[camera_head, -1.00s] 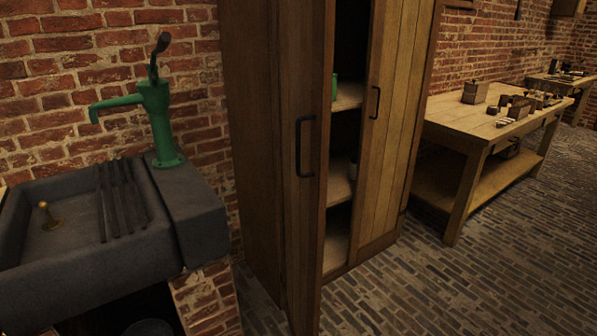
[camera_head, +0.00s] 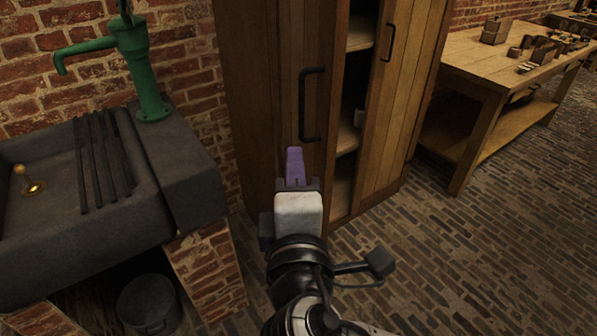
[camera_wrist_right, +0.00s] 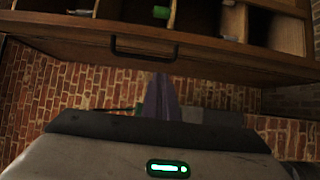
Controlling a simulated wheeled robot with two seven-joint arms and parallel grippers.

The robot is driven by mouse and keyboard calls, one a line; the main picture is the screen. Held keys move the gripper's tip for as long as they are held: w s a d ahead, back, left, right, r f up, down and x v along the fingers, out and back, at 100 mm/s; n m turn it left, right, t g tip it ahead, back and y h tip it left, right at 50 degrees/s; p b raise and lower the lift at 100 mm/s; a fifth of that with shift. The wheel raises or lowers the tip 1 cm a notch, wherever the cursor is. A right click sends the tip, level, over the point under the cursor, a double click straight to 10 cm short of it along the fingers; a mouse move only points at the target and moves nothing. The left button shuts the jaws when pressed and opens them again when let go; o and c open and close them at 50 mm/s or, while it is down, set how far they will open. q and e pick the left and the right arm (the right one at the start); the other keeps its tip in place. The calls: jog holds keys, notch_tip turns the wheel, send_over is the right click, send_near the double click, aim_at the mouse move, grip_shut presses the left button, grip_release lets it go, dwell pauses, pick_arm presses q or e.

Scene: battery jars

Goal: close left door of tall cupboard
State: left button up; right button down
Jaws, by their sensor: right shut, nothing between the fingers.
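The tall wooden cupboard (camera_head: 262,100) stands in the middle of the head view. Its left door (camera_head: 288,70), with a dark bar handle (camera_head: 312,105), stands ajar, and shelves show in the gap beside it. The right door (camera_head: 398,100) has its own dark handle (camera_head: 388,43). My right gripper (camera_head: 295,160) has purple fingers, shut and empty, in front of the left door's lower part, just below and left of its handle in the picture. I cannot tell whether it touches the door. In the right wrist view the fingers (camera_wrist_right: 161,100) point towards the cupboard, with a handle (camera_wrist_right: 143,50) close by. My left gripper is out of view.
A dark stone sink (camera_head: 50,245) with a green hand pump (camera_head: 140,70) stands left of the cupboard, a metal bucket (camera_head: 149,303) below it. A wooden workbench (camera_head: 485,60) with small items stands at the right. The brick floor (camera_head: 450,265) in front is clear.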

aim_at(320, 142)
jog(key=shift+w+d+p, duration=0.25)
jog(key=shift+w+d, duration=0.35)
jog(key=shift+w, duration=0.45)
jog(key=shift+w+d+p, duration=0.2)
jog(key=shift+w+d, duration=0.35)
jog(key=shift+w, duration=0.5)
jog(key=shift+w+d+p, duration=0.25)
jog(key=shift+w+d, duration=0.35)
jog(key=shift+w, duration=0.45)
jog(key=shift+d, duration=0.15)
